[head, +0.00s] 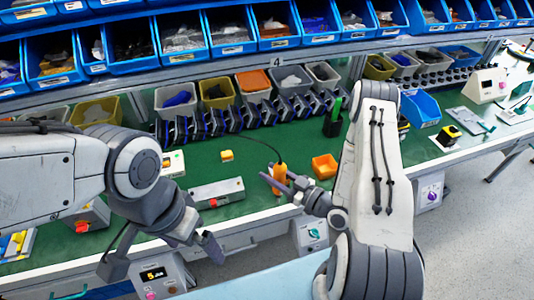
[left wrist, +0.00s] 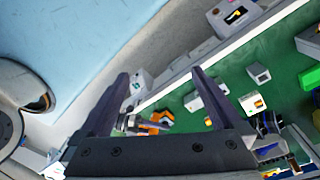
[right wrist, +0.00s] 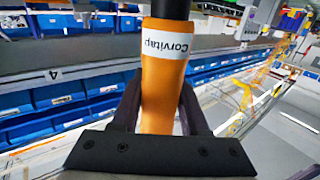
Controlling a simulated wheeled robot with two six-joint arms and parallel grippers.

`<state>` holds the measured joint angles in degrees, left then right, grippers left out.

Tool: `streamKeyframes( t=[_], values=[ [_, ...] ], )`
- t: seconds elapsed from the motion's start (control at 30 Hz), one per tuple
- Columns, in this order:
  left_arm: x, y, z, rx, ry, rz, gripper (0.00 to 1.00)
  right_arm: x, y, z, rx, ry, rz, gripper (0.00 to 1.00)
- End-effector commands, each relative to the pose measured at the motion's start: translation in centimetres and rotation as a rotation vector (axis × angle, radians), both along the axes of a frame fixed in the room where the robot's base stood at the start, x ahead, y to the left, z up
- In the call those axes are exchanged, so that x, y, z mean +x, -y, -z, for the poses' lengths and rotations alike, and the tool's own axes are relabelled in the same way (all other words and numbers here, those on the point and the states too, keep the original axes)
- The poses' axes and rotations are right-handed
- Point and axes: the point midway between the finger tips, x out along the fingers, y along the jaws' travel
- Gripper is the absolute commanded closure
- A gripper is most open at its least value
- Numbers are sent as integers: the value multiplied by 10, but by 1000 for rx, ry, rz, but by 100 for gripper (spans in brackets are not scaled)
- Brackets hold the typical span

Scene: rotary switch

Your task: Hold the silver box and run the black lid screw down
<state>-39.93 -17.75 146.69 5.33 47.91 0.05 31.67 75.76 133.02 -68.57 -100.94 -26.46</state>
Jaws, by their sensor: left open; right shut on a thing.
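The silver box (head: 217,192) lies on the green bench top, with a red part at its right end. It also shows in the left wrist view (left wrist: 212,97). Its black lid screw is too small to make out. My left gripper (head: 196,242) is open and empty, in front of the bench edge and nearer than the box. My right gripper (head: 284,187) is shut on an orange screwdriver (head: 279,178), to the right of the box and apart from it. In the right wrist view the screwdriver's orange body (right wrist: 165,85) stands between the fingers, with a white "Corvitap" label.
An orange bin (head: 324,166) stands to the right of the screwdriver. A small yellow block (head: 227,156) lies behind the silver box. A grey box with a red knob (head: 88,217) is at the left, near my left arm. A row of blue-edged parts (head: 230,122) lines the back.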

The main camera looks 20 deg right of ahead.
Motion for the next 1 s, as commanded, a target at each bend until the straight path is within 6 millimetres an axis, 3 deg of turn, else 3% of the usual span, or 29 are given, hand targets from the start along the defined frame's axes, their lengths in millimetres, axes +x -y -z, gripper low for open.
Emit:
streamKeyframes(
  t=[0.3, 0.5, 0.7, 0.87, 0.9, 0.93, 1.0],
  values=[
    [0, 0, 0, -1, 1, 0, 0, 20, -73, -32, -12, 14, -589, 100],
    [0, 0, 0, 0, 0, 0, 0, 28, -111, -47, -8, 10, -894, 100],
    [0, 0, 0, 0, 0, 0, 0, 33, -136, -58, -4, 4, -1096, 100],
    [0, 0, 0, 0, 0, 0, 0, 35, -145, -62, -1, 4, -1174, 100],
    [0, 0, 0, 0, 0, 0, 15, 35, -146, -62, -2, 2, -1185, 100],
    [1, 0, 0, 0, 0, -2, 20, 36, -147, -62, -2, 2, -1191, 100],
    [5, 3, -2, 1, -1, -14, 20, 36, -148, -63, -1, 1, -1199, 100]
  ],
)
